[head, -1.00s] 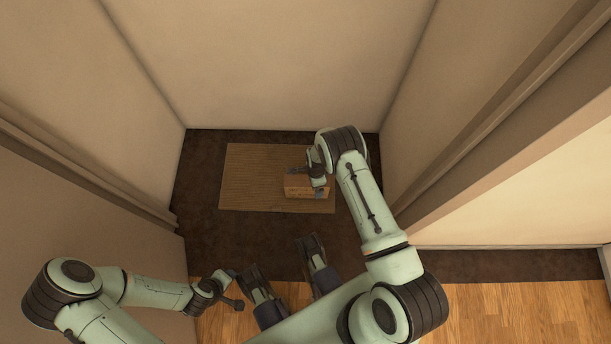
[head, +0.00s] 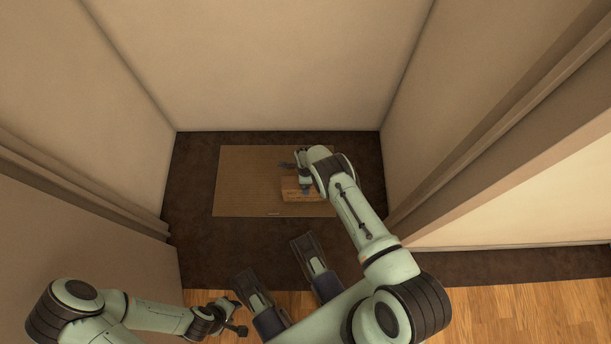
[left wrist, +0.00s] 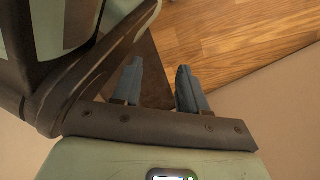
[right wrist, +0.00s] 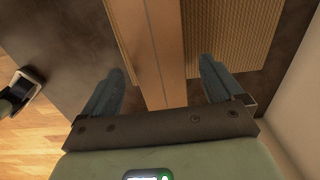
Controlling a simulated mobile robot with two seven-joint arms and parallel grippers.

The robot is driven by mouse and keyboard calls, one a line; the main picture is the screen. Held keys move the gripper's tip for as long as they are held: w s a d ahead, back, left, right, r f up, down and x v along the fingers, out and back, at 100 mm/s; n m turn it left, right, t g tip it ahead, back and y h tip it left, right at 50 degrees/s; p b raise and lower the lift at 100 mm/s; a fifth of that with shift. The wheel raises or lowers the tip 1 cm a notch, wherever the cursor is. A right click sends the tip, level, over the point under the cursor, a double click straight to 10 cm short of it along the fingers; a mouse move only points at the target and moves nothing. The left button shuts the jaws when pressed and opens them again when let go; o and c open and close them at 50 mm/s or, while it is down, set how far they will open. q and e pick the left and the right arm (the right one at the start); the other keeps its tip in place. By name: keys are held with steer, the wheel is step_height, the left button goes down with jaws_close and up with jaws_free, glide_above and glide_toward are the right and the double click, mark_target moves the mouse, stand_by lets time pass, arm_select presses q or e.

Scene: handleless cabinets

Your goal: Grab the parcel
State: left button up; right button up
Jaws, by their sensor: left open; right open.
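The parcel is a small brown cardboard box (head: 292,196) on a tan mat (head: 243,182) inside the recess. My right gripper (head: 297,178) is open over the parcel, and the right arm partly hides it in the head view. In the right wrist view the parcel (right wrist: 163,55) runs between the two open fingers (right wrist: 162,85), with a gap on each side. I cannot tell how far down its sides the fingertips reach. My left gripper (head: 238,322) is open and empty, low in the head view; its open fingers (left wrist: 158,80) point at bare floor in the left wrist view.
Beige walls close in the recess at the left, back (head: 270,65) and right. The dark floor (head: 215,245) around the mat is clear. Wooden flooring (head: 520,315) lies in front, and a panel edge (head: 480,160) juts out at the right.

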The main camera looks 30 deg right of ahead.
step_height(320, 180, down, 4)
steer(key=shift+r+b, duration=0.1)
steer(key=shift+b, duration=0.7)
jaws_close()
arm_select(q)
steer(key=shift+g, duration=0.6)
steer(key=s, duration=0.1)
steer(key=s+f, duration=0.1)
steer(key=s, duration=0.1)
steer(key=shift+s+a+f, duration=0.2)
steer(key=shift+s+f, duration=0.1)
steer(key=shift+f, duration=0.1)
steer(key=shift+w+r, duration=0.1)
steer(key=shift+w, duration=0.05)
arm_select(e)
steer(key=shift+r, duration=0.2)
